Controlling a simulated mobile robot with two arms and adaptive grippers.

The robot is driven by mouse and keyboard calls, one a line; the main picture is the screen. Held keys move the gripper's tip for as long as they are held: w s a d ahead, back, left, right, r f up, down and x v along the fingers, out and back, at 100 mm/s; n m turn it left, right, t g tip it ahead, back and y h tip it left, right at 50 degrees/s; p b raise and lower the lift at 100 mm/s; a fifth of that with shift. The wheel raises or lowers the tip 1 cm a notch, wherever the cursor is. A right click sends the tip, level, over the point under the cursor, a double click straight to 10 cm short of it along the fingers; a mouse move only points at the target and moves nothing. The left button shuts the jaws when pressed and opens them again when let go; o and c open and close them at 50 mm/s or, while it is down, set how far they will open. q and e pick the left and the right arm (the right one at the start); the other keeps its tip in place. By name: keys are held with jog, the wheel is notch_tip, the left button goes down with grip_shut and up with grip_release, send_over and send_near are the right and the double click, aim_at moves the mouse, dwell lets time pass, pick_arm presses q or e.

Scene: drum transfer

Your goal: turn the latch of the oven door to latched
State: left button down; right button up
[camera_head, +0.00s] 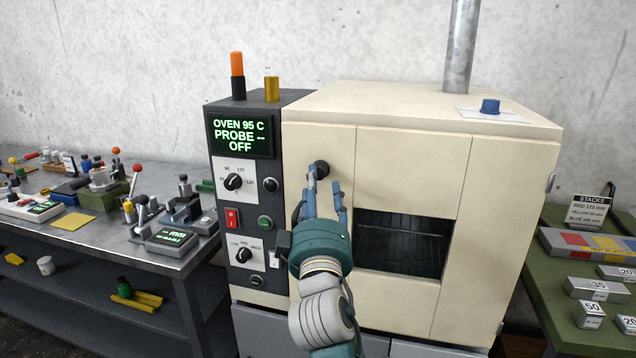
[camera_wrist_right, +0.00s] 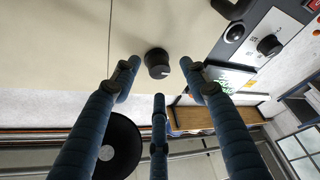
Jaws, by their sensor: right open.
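The cream oven (camera_head: 410,135) stands against the wall, with a dark window (camera_head: 400,240) in its front. The latch is a round black knob (camera_head: 321,169) on the upper left of the oven front. It also shows in the right wrist view (camera_wrist_right: 158,63), with a small pale mark on its lower edge. My right gripper (camera_head: 325,190) is open just in front of the knob. In the wrist view its blue fingers (camera_wrist_right: 158,80) spread around the knob, and I see no contact. My left gripper is not in view.
A dark control panel (camera_head: 245,185) with dials and buttons is left of the door. A metal bench (camera_head: 110,240) with tools stands at the left. A green table (camera_head: 560,265) with metal blocks stands at the right. A blue knob (camera_head: 490,106) is on the oven top.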

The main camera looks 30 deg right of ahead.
jog(key=v, duration=0.9)
jog(key=shift+s+a, duration=0.2)
jog(key=shift+f, duration=0.1)
